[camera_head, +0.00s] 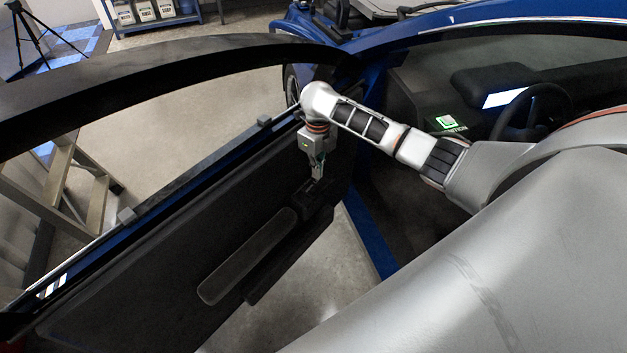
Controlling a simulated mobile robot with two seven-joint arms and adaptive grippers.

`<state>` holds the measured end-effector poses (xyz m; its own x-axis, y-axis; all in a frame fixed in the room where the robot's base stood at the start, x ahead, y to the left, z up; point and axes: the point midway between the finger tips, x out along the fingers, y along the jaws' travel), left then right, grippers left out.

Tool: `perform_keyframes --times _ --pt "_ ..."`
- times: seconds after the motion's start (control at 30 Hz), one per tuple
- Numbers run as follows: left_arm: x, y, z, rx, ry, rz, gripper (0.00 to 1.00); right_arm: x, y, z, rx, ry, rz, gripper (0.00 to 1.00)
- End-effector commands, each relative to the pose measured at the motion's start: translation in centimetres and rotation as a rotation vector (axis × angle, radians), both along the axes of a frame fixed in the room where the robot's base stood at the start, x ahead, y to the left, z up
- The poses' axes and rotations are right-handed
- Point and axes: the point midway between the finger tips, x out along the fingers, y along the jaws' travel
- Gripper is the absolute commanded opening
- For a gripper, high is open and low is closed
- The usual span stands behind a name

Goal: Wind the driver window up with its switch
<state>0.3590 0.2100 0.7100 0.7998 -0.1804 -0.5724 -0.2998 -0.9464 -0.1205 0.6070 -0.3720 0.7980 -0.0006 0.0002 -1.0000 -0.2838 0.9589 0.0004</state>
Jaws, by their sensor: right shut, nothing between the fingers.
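The open driver door (200,245) runs from lower left to the upper middle, with its dark inner panel facing me. No glass can be made out in its window opening; the floor and a ladder show through it. A dark switch block (313,198) sits at the front end of the door's armrest. My right gripper (317,178) is shut and empty, pointing down at this block. Its tips are at or just above it; I cannot tell whether they touch. The switch itself is too small and dark to make out. My left gripper is not in view.
A steering wheel (533,112), a lit screen (505,97) and a green-lit ignition button (446,121) are inside the blue car at right. A step ladder (75,180) stands beyond the door. Bare floor (345,270) shows between door and sill.

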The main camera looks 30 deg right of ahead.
Motion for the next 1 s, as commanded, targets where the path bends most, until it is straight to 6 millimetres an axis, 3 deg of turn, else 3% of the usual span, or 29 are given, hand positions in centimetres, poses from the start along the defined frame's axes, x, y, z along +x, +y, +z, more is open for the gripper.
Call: perform_keyframes --times 0.03,0.6,1.0 --pt "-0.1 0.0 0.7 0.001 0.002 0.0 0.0 0.0 0.0 0.6 0.0 0.001 0.0 0.0" --pt "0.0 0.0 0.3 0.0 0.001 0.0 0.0 0.1 -0.1 4.4 0.0 -0.002 0.001 0.0" --pt "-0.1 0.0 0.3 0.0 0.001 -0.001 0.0 0.0 0.0 5.0 0.0 -0.001 0.0 0.0"
